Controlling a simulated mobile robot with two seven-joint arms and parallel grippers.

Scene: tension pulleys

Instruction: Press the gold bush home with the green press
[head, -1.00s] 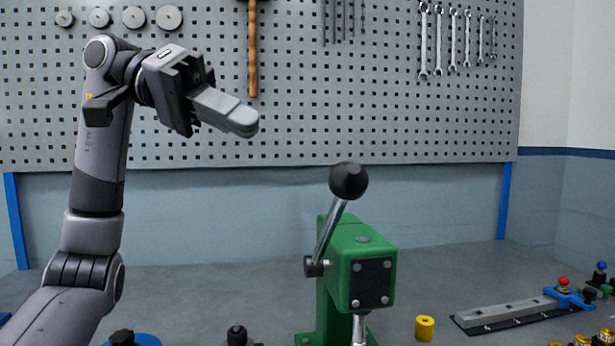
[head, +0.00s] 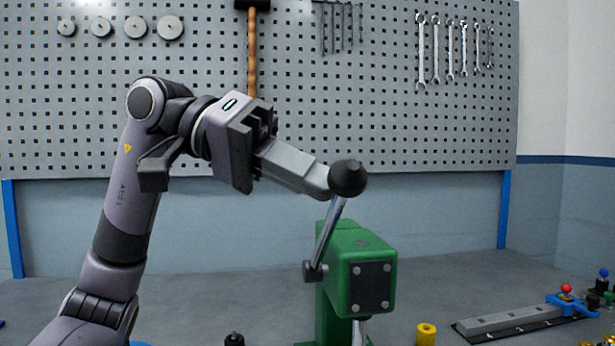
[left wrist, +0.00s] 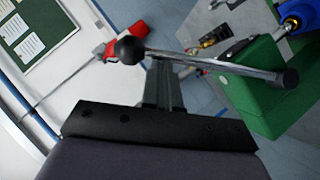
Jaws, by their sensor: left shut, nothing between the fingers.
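The green press (head: 362,244) stands on the bench at lower middle in the head view, its lower part cut off by the frame. Its steel lever (head: 328,230) slants up to a black knob (head: 347,178). My left gripper (head: 322,181) is shut and empty, its fingertips at the left side of the knob, touching or very close. In the left wrist view, the fingers (left wrist: 163,88) point at the lever just beside the knob (left wrist: 130,50), and the press body (left wrist: 262,95) is at right. I cannot make out the gold bush in the press. My right gripper is out of view.
A yellow ring-like cylinder (head: 426,334) stands right of the press. Farther right are a grey numbered bar (head: 510,319) with a blue clamp (head: 572,305) and several small parts. A pegboard (head: 400,120) with tools stands behind. The air around the knob is otherwise clear.

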